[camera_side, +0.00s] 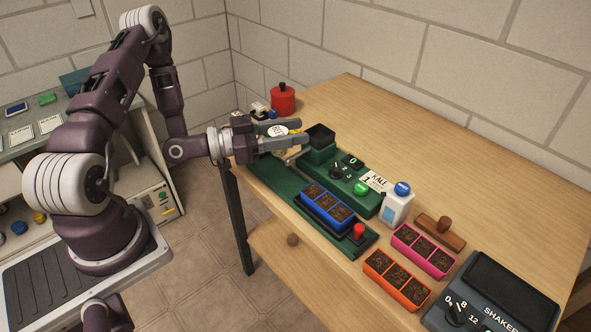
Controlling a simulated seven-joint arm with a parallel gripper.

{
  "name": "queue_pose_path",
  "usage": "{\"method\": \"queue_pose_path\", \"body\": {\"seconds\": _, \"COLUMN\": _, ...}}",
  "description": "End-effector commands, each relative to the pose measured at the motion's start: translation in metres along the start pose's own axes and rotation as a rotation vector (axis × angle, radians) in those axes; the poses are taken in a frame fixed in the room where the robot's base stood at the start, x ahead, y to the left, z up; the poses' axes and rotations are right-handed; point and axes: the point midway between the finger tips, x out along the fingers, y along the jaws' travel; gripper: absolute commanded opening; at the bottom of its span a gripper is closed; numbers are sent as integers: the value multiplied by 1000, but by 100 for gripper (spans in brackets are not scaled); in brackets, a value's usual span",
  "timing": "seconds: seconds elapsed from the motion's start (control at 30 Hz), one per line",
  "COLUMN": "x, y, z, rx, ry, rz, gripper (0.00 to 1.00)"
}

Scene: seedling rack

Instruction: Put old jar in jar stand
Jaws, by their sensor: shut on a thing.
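My gripper (290,133) is at the back left of the wooden table, reaching in from the left above the green machine's rail. It is shut on the old jar (278,131), whose round white label with dark lettering shows between the fingers. Most of the jar is hidden by the fingers, so I cannot tell its tilt or whether its base touches anything. A dark-topped square green holder (320,136) stands just right of the fingertips. I cannot clearly pick out the jar stand; small black, white and blue items (261,109) sit behind the gripper.
A red lidded pot (283,100) stands behind the gripper. A blue seedling tray (328,205) sits on the green rail. Pink (423,250) and orange (396,278) trays, a white bottle (397,206) and a dark shaker (490,305) are to the right. The table's back right is clear.

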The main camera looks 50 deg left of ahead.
Motion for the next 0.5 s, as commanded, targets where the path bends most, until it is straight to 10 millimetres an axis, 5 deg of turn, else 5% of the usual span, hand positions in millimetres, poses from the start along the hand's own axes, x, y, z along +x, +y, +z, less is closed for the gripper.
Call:
{"method": "queue_pose_path", "body": {"seconds": 0.13, "x": 7, "y": -3, "z": -3, "rx": 6, "ry": 3, "rz": -8, "gripper": 0}}
{"method": "queue_pose_path", "body": {"seconds": 0.5, "x": 103, "y": -55, "z": -73, "rx": 7, "ry": 6, "rz": -256, "gripper": 0}}
